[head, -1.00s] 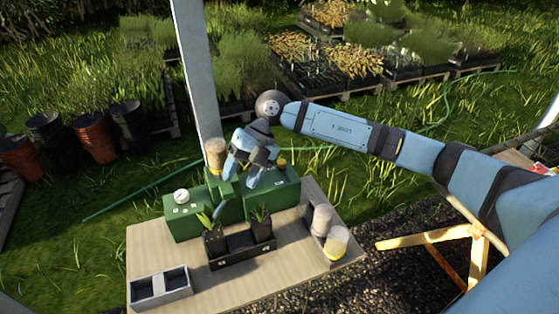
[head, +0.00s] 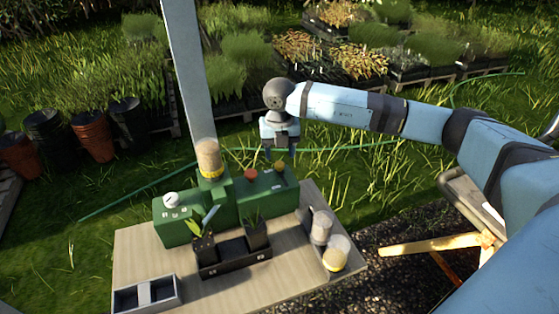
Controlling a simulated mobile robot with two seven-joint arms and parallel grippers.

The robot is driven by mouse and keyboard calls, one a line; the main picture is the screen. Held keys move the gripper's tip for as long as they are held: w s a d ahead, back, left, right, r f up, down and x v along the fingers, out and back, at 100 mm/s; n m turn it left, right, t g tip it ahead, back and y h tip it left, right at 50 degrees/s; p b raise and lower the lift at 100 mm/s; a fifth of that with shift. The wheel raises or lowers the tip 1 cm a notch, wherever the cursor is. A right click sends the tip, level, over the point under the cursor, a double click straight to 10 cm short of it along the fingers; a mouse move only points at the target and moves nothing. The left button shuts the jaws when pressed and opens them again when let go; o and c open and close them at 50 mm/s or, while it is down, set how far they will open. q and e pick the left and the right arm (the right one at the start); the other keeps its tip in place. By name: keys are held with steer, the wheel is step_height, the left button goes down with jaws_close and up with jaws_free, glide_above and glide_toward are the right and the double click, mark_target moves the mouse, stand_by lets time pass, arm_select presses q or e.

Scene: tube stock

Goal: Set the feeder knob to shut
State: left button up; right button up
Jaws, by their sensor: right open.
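The green machine (head: 224,208) stands at the back of the bench with a tan-filled jar (head: 208,157) on its middle. A white knob (head: 171,199) sits on top of its left box, above small pale marks; its setting is too small to read. The right box (head: 265,189) carries an orange-red knob or button (head: 250,174) and a yellow one (head: 280,167). I cannot tell which of these is the feeder knob. My right gripper (head: 281,152) is open and empty, pointing down above and behind the right box, apart from it. My left gripper is not in view.
A black tray (head: 233,268) with two potted plants stands before the machine. A grey two-cell tray (head: 148,294) is at the front left.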

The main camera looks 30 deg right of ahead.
mark_target(280, 164)
steer(key=shift+f, duration=1.95)
jaws_close()
steer(key=s, duration=0.2)
steer(key=s+a+p, duration=0.1)
steer(key=s, duration=0.1)
steer(key=shift+s, duration=0.35)
steer(key=shift+a+f, duration=0.1)
